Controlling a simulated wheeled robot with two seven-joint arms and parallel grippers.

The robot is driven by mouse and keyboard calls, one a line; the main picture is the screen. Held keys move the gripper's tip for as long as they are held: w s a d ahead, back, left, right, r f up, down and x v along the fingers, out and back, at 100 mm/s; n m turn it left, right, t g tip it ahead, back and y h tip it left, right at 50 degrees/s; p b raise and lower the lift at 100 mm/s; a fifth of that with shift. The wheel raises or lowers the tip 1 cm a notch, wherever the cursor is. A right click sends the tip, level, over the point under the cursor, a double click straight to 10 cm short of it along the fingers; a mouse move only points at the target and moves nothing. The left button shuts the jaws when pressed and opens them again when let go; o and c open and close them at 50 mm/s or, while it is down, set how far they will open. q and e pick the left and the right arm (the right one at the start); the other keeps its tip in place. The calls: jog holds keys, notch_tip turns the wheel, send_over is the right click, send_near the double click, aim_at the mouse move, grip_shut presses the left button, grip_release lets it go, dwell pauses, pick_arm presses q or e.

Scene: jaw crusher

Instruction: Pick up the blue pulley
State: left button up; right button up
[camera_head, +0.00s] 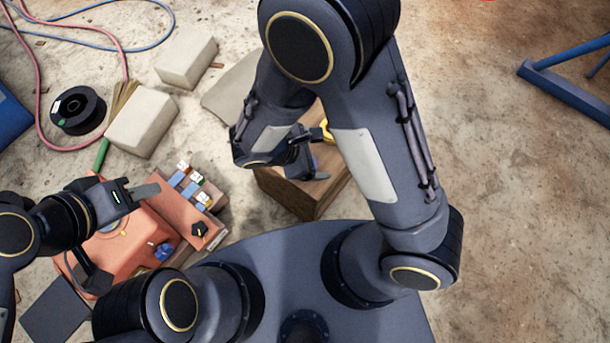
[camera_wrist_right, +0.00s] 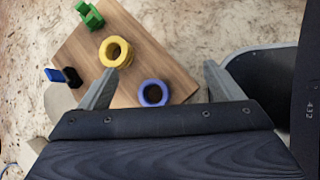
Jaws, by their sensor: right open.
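The blue pulley (camera_wrist_right: 164,96) is a ring with a dark hole on the wooden block top (camera_wrist_right: 168,62), near its edge. In the right wrist view it lies between the lines of my right gripper's (camera_wrist_right: 160,68) two spread fingers, closer to the left finger, with no visible contact. My right gripper is open and empty over the block. In the head view my right arm and gripper (camera_head: 308,172) hide most of the block top, and the blue pulley is not clear there. My left gripper (camera_head: 145,191) is over the orange machine at the left; its jaw opening is unclear.
A yellow ring (camera_wrist_right: 104,53) and a green part (camera_wrist_right: 91,16) share the block top. The wooden block (camera_head: 297,201) stands on the floor. An orange machine (camera_head: 128,243), grey blocks (camera_head: 143,122) and a black spool (camera_head: 78,111) are at left. The floor at right is mostly clear.

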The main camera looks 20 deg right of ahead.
jog(key=a+f+n+t+b, duration=0.1)
jog(key=f+n+t+b, duration=0.1)
jog(key=f, duration=0.3)
jog(key=w+a+f+n+t+h+b, duration=0.1)
jog(key=a+f+n+t+b, duration=0.1)
jog(key=f+n, duration=0.2)
jog(key=w+a+f+n+t+h+b, duration=0.1)
jog(key=f+n+t+b, duration=0.1)
jog(key=f, duration=0.4)
jog(key=shift+w+a+f+n+t, duration=0.15)
jog(key=shift+w+n+t, duration=0.05)
jog(key=shift+n+t, duration=0.3)
jog(key=shift+w+f, duration=0.2)
jog(key=shift+f, duration=0.1)
jog(key=b+x, duration=0.3)
jog(key=x, duration=0.3)
jog(key=shift+w+f, duration=0.15)
jog(key=shift+f, duration=0.05)
jog(key=shift+w+d+f, duration=0.1)
jog(key=shift+w+d, duration=0.25)
pick_arm(q)
notch_tip(320, 180, down, 11)
jog(key=shift+f, duration=0.2)
pick_arm(e)
jog(key=c, duration=1.3)
